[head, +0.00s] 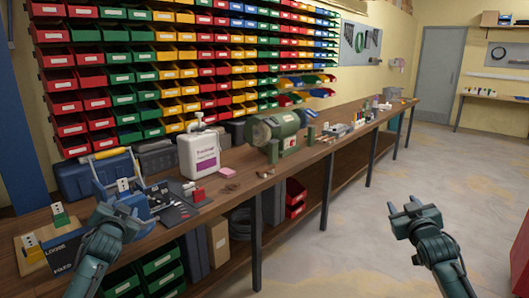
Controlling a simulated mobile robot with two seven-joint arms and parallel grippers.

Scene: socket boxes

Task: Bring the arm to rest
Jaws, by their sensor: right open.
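My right gripper (404,208) is open and empty. It is held in the air over the open floor, to the right of the bench, with its arm coming up from the bottom right. My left gripper (118,212) is at the lower left, in front of the bench's near end. Dark clutter behind it hides whether its fingers are apart, and I see nothing clearly held in it. A wooden board marked LOOSE and FIXED (62,266), with small socket pieces on it, lies left of my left gripper.
The long wooden bench (232,200) carries a blue tool holder, a white jug (199,153) and a green cylindrical machine (272,128). Coloured bins (120,75) cover the wall. Crates stand below the bench. The floor (360,225) on the right is clear, with a red object at the right edge.

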